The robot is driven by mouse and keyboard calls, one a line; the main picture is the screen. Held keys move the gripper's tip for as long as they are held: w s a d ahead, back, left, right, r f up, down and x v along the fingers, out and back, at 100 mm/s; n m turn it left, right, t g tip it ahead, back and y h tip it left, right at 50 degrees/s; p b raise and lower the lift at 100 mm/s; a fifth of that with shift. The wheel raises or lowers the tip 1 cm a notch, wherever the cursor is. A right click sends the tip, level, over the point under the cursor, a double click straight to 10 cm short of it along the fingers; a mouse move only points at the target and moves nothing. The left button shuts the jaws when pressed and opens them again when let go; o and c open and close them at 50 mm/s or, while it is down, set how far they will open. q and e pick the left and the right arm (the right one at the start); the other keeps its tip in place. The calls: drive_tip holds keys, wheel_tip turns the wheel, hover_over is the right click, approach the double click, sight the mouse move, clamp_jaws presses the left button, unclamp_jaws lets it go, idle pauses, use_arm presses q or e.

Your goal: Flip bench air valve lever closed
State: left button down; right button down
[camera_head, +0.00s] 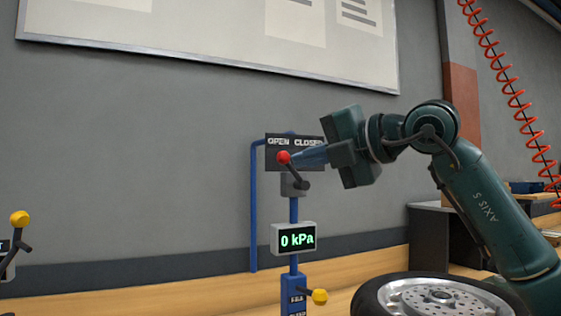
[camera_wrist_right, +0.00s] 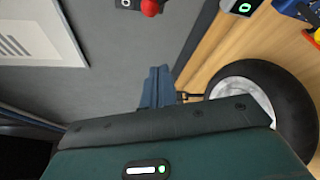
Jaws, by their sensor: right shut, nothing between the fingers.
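The valve lever (camera_head: 295,172) has a red ball knob (camera_head: 283,157) on a dark arm. It leans up and left from its pivot, with the knob under the word OPEN on the dark OPEN/CLOSED sign (camera_head: 273,147). My right gripper (camera_head: 300,156) comes in from the right with its blue fingers shut and empty. In the head view its tips overlap the area just right of the knob. In the right wrist view the shut fingertips (camera_wrist_right: 159,70) and the red knob (camera_wrist_right: 149,8) show apart. Contact cannot be confirmed. My left gripper is not in view.
A display (camera_head: 296,239) below the valve reads 0 kPa. A yellow knob (camera_head: 320,297) sits lower on the post, another yellow knob (camera_head: 19,218) at far left. A wheel (camera_head: 435,298) lies at front right. A red coiled hose (camera_head: 505,80) hangs at right.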

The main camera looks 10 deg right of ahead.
sight(282, 161)
drive_tip(key=w+a+p, duration=0.1)
drive_tip(key=w, duration=0.2)
drive_tip(key=w+p, duration=0.1)
drive_tip(key=w, duration=0.2)
drive_tip(key=w+a+p, duration=0.1)
drive_tip(key=w, duration=0.2)
drive_tip(key=shift+a+f+p, duration=0.15)
drive_tip(key=shift+a+p, duration=0.15)
drive_tip(key=shift+a, duration=0.05)
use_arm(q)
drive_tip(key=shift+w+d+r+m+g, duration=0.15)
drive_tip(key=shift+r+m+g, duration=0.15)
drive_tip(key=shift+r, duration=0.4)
use_arm(e)
drive_tip(key=shift+w+d, duration=0.2)
drive_tip(key=shift+d, duration=0.1)
